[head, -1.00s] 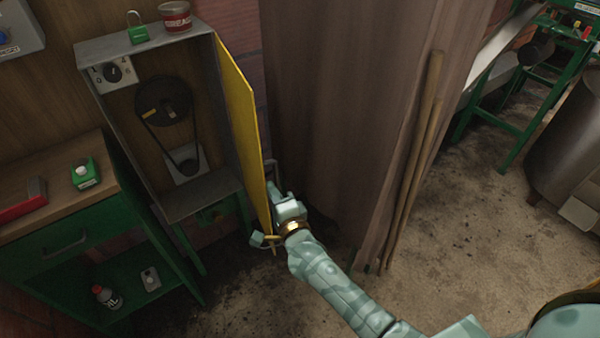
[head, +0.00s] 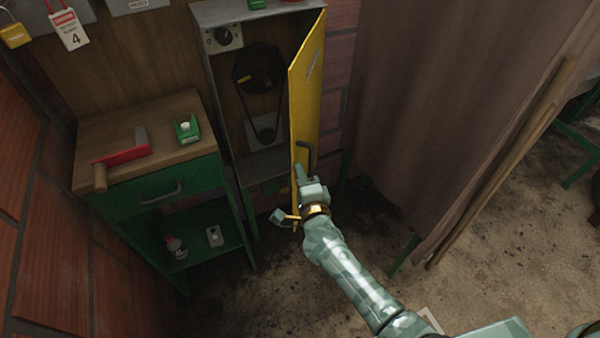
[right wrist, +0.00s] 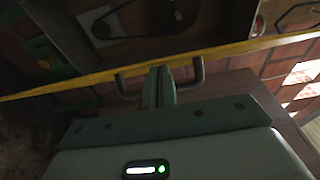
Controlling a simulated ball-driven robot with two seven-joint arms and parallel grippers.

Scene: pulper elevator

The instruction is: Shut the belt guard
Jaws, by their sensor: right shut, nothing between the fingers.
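The belt guard (head: 308,95) is a yellow door hinged on the right side of an open grey box (head: 203,60). It stands partly open, its free edge toward me, with the belt and pulleys (head: 257,75) visible inside. A dark bar handle (head: 308,150) is on its outer face. My right gripper (head: 302,176) is shut and empty at the guard's outer side, by the handle. In the right wrist view its closed fingers (right wrist: 159,86) lie between the two handle ends, close to the yellow panel; I cannot tell whether they touch. My left gripper is not in view.
A green cabinet (head: 160,190) with a wooden top stands left of the box, holding a red-and-wood tool (head: 120,150) and a green item (head: 186,128). A brown partition (head: 430,100) with leaning poles (head: 500,165) stands to the right.

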